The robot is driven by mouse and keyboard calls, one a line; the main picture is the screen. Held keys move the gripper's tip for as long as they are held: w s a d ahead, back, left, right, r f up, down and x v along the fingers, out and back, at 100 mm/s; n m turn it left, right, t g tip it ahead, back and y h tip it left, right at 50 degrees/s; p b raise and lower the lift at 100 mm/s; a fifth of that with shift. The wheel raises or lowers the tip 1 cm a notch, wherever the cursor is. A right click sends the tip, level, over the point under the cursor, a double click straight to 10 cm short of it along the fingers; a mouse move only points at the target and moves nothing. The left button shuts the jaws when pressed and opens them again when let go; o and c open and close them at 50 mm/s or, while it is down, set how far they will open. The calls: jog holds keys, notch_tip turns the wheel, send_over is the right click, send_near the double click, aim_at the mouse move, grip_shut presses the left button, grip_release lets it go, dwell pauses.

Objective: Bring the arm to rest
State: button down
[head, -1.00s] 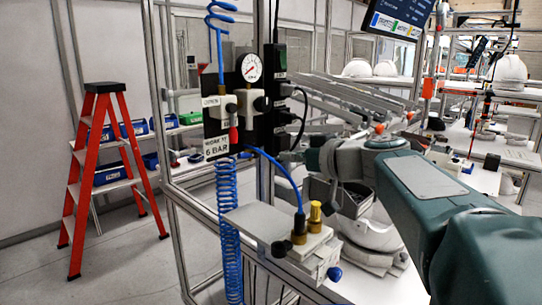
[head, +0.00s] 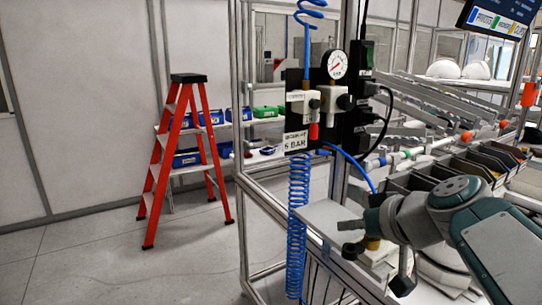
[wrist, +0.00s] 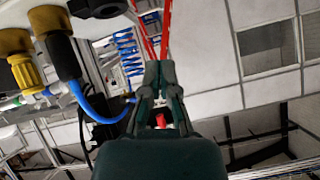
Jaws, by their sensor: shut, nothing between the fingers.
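My arm (head: 505,245) comes in from the lower right in the head view, green and grey. My gripper (head: 347,238) points left in front of the grey block on the bench corner and partly covers it. In the wrist view the two dark fingers of my gripper (wrist: 159,72) stand close together, with nothing seen between their tips. Whether the gripper touches the block cannot be told.
A pneumatic panel with a gauge (head: 337,64) and blue coiled hose (head: 298,210) stands beside the gripper. A yellow fitting (wrist: 29,75) is near it. Bins (head: 455,167) and white shells (head: 443,69) are at right. A red ladder (head: 187,150) stands left; floor there is clear.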

jog(key=s+a+f+m+g+h, duration=0.1)
jog(key=s+f+g+h, duration=0.1)
jog(key=s+f, duration=0.6)
jog(key=shift+s+a+f+m+g+h, duration=0.15)
jog(key=shift+s+f+m+g+h, duration=0.2)
jog(key=shift+s, duration=0.3)
jog(key=c, duration=1.3)
grip_release()
jog(key=s+f+h, duration=0.1)
jog(key=s+f, duration=0.1)
jog(key=s+d+f+m+h, duration=0.1)
jog(key=s+f, duration=0.1)
jog(key=s+d+f+m+g+h, duration=0.1)
jog(key=s+f, duration=0.1)
jog(key=shift+s+d+h, duration=0.25)
jog(key=shift+s, duration=0.1)
jog(key=o, duration=0.5)
jog(key=shift+o, duration=0.9)
jog(key=w+a+r+m+y, duration=0.2)
jog(key=w+r+m+y, duration=0.2)
jog(key=w, duration=0.3)
jog(key=shift+w+a+r+g, duration=0.35)
jog(key=shift+w+r, duration=0.05)
jog(key=shift+r, duration=0.4)
jog(key=m+t+y, duration=0.5)
jog(key=m+y, duration=0.1)
jog(key=y, duration=0.4)
send_near(325, 154)
jog(key=x, duration=1.1)
